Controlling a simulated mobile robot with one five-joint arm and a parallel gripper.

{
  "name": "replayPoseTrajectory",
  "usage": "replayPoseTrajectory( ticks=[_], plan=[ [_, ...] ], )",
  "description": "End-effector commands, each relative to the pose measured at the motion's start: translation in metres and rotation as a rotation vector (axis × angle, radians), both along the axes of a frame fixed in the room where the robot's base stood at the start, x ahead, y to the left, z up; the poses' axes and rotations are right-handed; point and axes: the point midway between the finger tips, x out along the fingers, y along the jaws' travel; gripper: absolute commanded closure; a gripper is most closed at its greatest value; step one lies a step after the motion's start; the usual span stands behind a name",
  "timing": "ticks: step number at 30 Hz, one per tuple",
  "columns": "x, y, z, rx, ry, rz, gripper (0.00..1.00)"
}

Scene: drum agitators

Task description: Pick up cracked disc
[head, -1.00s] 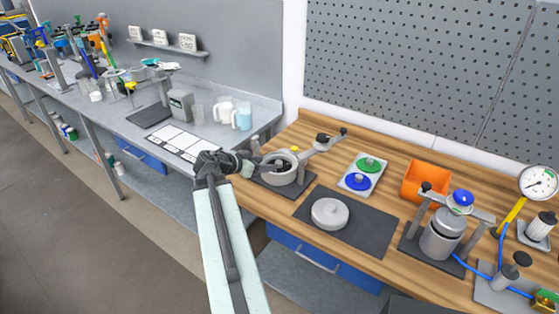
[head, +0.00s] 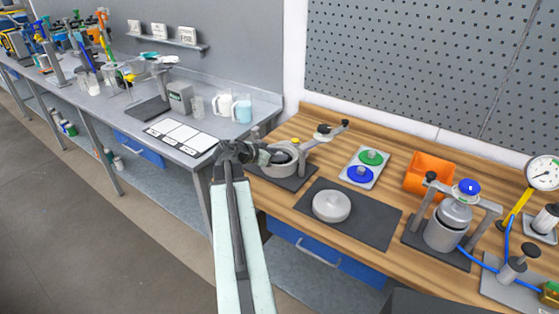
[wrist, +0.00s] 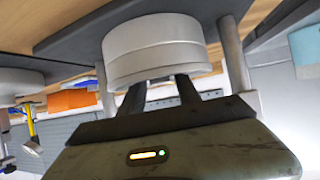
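My gripper (head: 266,154) reaches from the left to the round grey drum housing (head: 284,168) on a dark base. In the wrist view the housing (wrist: 150,45) fills the upper middle. My two dark fingers (wrist: 160,90) stand apart, and their tips go out of sight behind its rim. I cannot tell whether they touch anything inside. No disc with a visible crack can be made out. A blue disc (head: 361,175) and a green disc (head: 370,157) lie on a pale tray (head: 350,184).
A grey round lid (head: 331,206) lies on a dark mat (head: 362,229). An orange bin (head: 428,173), a clamped grey vessel (head: 443,232) and a pressure gauge (head: 543,172) stand to the right. A swing arm with a knob (head: 323,130) rises behind the housing.

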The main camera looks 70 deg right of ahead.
Motion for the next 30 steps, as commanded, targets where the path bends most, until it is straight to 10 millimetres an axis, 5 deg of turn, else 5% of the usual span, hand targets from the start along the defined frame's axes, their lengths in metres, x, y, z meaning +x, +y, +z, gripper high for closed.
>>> replayPoseTrajectory(
  ticks=[1,4,16,30],
  plan=[
    [0.0,0.0,0.0,0.0,0.0,0.0,0.78],
    [0.0,0.0,0.0,0.0,0.0,-0.001,1.0],
    [-0.001,0.0,0.009,0.0,0.0,-0.001,1.0],
    [-0.001,0.0,0.097,0.0,0.0,-0.001,1.0]
  ],
)
